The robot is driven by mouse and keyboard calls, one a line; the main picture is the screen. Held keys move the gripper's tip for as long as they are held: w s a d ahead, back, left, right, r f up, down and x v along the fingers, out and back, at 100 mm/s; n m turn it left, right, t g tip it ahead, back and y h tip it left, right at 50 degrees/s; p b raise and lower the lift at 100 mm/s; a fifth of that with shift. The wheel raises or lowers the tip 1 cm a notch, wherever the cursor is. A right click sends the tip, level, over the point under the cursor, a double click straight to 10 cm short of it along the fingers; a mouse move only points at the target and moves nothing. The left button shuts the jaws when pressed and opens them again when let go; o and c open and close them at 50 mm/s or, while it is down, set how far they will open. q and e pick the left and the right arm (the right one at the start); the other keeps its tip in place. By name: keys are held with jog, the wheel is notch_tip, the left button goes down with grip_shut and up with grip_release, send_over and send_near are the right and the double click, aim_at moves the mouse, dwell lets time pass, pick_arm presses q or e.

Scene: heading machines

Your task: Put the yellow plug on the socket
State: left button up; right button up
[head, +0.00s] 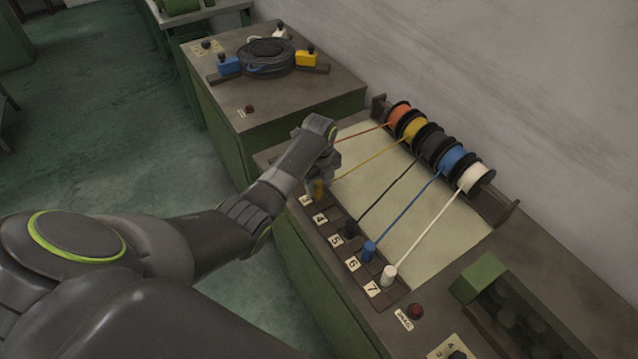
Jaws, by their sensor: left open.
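The yellow plug (319,188) is at the far end of the socket strip (402,297), just below my left gripper (326,172). A yellow cord runs from it to the yellow spool (414,128). It appears close to the half-hidden far label; I cannot tell whether it sits in a socket. My left gripper points down over it and is open; its fingertips are small and partly hidden. No plug shows beside label 4 (320,219). A black plug (350,230), a blue plug (368,252) and a white plug (388,276) stand beside labels 5, 6 and 7.
Several spools in a rack line the bench's wall side, their cords stretched over a pale panel (440,225). An orange cord passes behind my gripper. A red button (415,311) and green box (478,277) are nearer. A second bench (270,97) with a cable coil stands behind.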

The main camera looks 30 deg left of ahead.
aim_at(319, 183)
pick_arm(q)
jog(key=shift+r, duration=0.15)
notch_tip(319, 183, up, 10)
jog(key=shift+w+f+b, duration=0.1)
jog(key=shift+f+b, duration=0.1)
jog(key=shift+b, duration=0.85)
notch_tip(319, 183, up, 2)
jog(key=shift+r+p, duration=0.25)
jog(key=shift+p, duration=0.5)
jog(key=shift+f, duration=0.1)
